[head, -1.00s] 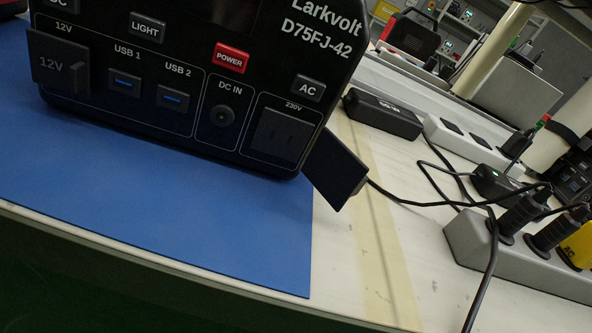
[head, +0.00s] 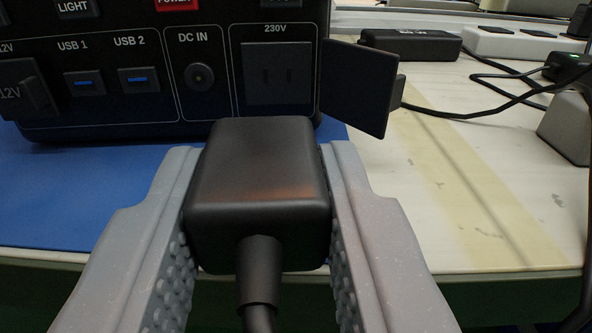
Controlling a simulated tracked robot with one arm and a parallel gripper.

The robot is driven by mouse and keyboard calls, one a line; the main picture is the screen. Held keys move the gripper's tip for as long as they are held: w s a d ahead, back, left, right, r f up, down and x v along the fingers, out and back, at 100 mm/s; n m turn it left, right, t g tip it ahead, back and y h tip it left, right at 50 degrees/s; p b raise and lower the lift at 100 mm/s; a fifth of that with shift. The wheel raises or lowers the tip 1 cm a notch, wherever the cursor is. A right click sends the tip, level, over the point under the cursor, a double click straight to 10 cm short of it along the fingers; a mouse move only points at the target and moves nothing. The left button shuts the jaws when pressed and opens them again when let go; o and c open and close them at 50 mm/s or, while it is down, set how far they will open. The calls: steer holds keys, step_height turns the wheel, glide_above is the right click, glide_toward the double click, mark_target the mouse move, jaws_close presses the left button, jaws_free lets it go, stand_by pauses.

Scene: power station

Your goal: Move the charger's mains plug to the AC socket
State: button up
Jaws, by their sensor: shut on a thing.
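My gripper (head: 258,215) is shut on a black plug (head: 262,170), one grey finger on each side. Its cable comes out of the near face toward me. The plug's far face and prongs are hidden. The 230V AC socket (head: 277,78) is on the lower right of the black power station's front (head: 110,115), with two slots. The plug is in front of and below the socket, and its top edge overlaps the panel's bottom edge in the picture. A dark flap cover (head: 358,88) stands swung out to the right of the socket.
A DC IN port (head: 199,76) and two blue USB ports (head: 139,79) are left of the socket. A black adapter (head: 410,46), a white power strip (head: 515,43) and cables lie at right. The station stands on a blue mat (head: 60,190).

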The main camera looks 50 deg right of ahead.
mark_target(273, 120)
steer(key=shift+w+d, duration=0.25)
steer(key=shift+d, duration=0.25)
steer(key=shift+w+d, duration=0.25)
steer(key=shift+d, duration=0.2)
steer(key=shift+x, duration=1.75)
steer(key=shift+w+a+p, duration=0.1)
steer(key=shift+p, duration=0.5)
steer(key=shift+p+x, duration=0.55)
steer(key=shift+x, duration=0.3)
steer(key=o, duration=1.2)
steer(key=shift+c, duration=0.2)
steer(key=p+v, duration=0.2)
steer(key=v, duration=1.1)
steer(key=shift+s+a+p, duration=0.3)
steer(key=shift+p, duration=0.1)
